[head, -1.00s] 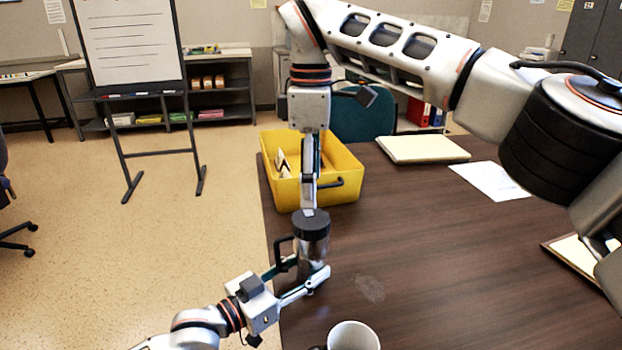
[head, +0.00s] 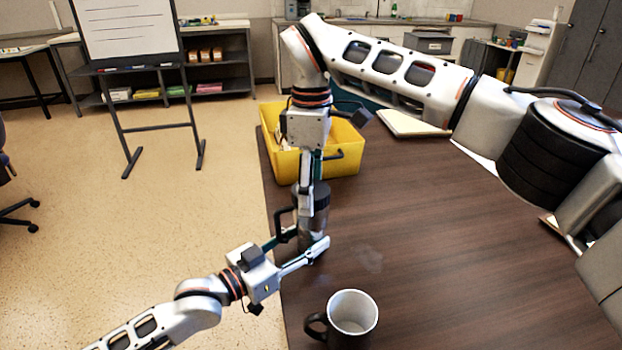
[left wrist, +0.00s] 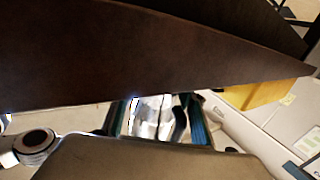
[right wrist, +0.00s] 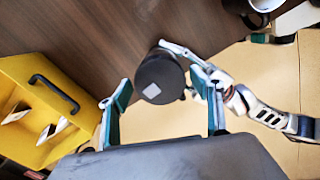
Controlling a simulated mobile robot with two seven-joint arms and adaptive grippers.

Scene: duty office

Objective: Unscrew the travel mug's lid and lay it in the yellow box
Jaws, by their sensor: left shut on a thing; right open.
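The travel mug (head: 312,232) stands upright near the table's left edge, a silver body with a black handle and dark lid (head: 321,195). My left gripper (head: 300,250) is shut on the mug body from the front; the silver body shows between its fingers in the left wrist view (left wrist: 150,116). My right gripper (head: 307,207) points down over the lid, open. In the right wrist view the round black lid (right wrist: 160,75), with a pale square on top, lies between the spread fingers, and I see no contact. The yellow box (head: 335,168) stands just behind the mug.
A dark mug with a pale inside (head: 352,318) stands at the front of the table (head: 450,240). The box has a black handle and pale items inside. A paper stack (head: 410,124) lies behind, and the table's middle is clear. A whiteboard stand (head: 160,130) is on the floor.

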